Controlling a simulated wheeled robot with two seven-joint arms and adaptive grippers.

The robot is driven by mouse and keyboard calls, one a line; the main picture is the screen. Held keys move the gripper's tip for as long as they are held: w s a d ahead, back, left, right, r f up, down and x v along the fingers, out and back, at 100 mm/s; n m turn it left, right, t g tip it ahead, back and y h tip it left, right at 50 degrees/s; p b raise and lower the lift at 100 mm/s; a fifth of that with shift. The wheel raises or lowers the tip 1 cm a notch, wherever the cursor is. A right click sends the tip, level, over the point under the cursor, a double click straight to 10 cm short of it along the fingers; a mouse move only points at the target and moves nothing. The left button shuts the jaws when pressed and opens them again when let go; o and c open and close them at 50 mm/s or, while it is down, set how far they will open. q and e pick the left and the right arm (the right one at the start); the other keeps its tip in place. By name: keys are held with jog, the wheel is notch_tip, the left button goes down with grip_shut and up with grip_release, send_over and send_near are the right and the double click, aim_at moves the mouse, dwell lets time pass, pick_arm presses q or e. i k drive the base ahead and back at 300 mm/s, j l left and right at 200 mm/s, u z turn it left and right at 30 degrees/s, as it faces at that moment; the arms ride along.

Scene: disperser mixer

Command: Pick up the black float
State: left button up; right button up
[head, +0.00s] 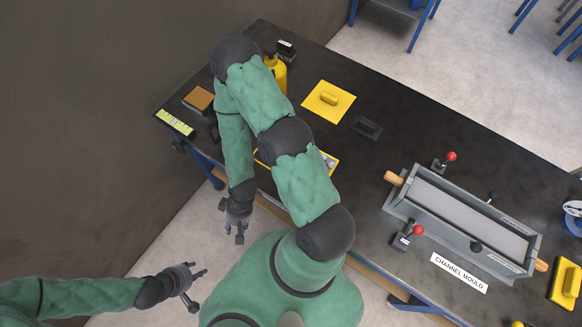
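The black float (366,128) lies flat on the dark worktop, right of a yellow float, with its handle on top. No gripper is near it. My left gripper (197,288) is open and empty over the floor at the lower left. My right arm reaches up over the table and bends back down. My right gripper (233,226) hangs in front of the table's near edge, apart from the float, and looks open and empty.
The yellow float (328,100) lies left of the black one. A grey channel mould (463,220) with red-knobbed clamps fills the right of the table (400,140). A yellow bottle (277,72) and a brown block (198,99) stand at the left. Another yellow float (567,284) lies far right.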

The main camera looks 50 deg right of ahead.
aim_at(363, 126)
jog(key=k+j+z, duration=0.1)
jog(key=k+j, duration=0.3)
jog(key=k+j+z, duration=0.1)
jog(key=k+j, duration=0.3)
jog(key=j, duration=0.2)
jog(key=i+l+z, duration=0.1)
jog(key=z, duration=0.3)
jog(key=i+l+z, duration=0.1)
jog(key=z, duration=0.35)
jog(key=i+l+z, duration=0.1)
jog(key=z, duration=0.3)
jog(key=i+z, duration=0.15)
jog(key=z, duration=0.25)
